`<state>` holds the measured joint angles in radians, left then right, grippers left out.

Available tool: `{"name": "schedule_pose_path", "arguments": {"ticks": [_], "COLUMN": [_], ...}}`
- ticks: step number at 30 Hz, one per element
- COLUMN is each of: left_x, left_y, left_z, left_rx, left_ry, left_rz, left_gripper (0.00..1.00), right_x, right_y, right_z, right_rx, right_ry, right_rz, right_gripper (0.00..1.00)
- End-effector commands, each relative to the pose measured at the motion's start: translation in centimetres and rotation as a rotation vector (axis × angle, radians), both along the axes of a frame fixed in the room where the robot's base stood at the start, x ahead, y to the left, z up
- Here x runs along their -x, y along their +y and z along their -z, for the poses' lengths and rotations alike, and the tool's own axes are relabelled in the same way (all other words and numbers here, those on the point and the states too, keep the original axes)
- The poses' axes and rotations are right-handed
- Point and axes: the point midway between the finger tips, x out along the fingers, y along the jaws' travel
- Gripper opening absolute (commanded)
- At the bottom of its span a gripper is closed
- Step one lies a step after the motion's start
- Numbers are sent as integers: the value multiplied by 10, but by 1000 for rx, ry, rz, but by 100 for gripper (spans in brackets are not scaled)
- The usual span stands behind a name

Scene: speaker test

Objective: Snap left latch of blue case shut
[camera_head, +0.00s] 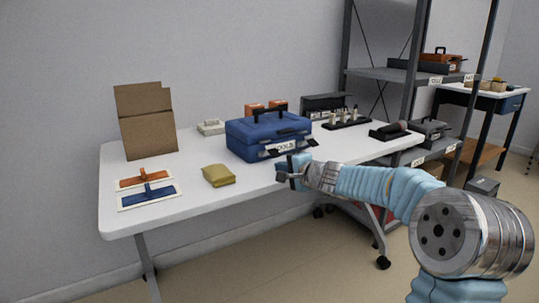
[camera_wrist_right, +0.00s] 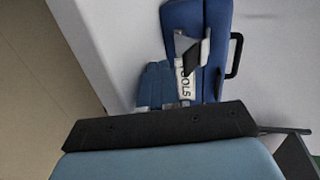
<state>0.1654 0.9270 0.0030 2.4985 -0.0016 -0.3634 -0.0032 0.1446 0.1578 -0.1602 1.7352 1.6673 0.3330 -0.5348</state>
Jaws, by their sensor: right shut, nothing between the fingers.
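The blue case (camera_head: 250,139) stands closed near the front of the white table, with a black handle on top and a white TOOLS label (camera_head: 284,147) on its front. Dark latch pieces show on either side of the label; their exact positions are hard to tell. In the right wrist view the case (camera_wrist_right: 212,30) appears turned sideways, and one latch flap (camera_wrist_right: 188,48) sticks out from its front. My right gripper (camera_head: 284,172) is shut and empty, just in front of and below the case front. I cannot tell whether it touches the case. My left gripper is out of view.
A yellow pouch (camera_head: 218,176) lies left of the case, with two trowel-like tools (camera_head: 149,194) farther left. A cardboard box (camera_head: 147,130) stands behind them. A black rack (camera_head: 346,123) and dark tool (camera_head: 389,131) are to the right.

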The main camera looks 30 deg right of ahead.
Motion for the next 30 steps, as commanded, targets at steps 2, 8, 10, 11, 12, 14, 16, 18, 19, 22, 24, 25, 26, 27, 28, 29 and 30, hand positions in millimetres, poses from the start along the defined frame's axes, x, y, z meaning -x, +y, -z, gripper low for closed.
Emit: {"name": "schedule_pose_path", "arguments": {"ticks": [2,8,10,11,12,14,16,18,19,22,24,25,26,27,28,29,30], "left_x": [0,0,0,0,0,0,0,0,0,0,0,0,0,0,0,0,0], "left_y": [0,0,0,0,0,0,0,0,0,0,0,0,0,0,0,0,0], "left_z": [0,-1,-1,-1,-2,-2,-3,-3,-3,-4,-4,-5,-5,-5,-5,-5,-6], "left_rx": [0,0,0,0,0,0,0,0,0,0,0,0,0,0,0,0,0], "left_ry": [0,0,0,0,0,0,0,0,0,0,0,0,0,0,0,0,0], "left_rz": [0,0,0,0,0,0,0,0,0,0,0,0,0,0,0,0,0], "left_gripper": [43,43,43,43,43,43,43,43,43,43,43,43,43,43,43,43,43], "right_x": [0,-1,-3,-3,-4,-5,-7,-8,-9,-10,-12,-12,-13,-14,-14,-15,-15], "right_y": [0,0,0,1,1,1,1,1,1,1,2,2,2,2,2,2,2], "right_z": [0,-1,-1,-2,-2,-2,-3,-3,-3,-4,-4,-5,-5,-5,-5,-5,-6], "right_rx": [0,0,0,0,0,0,0,0,0,0,0,0,0,0,0,0,0], "right_ry": [0,0,0,0,0,0,0,0,0,0,0,0,0,0,0,0,0], "right_rz": [0,0,0,0,0,0,0,0,0,0,0,0,0,0,0,0,0], "right_gripper": [0,0,0,0,0,0,0,0,0,0,0,0,0,0,0,0,0]}}
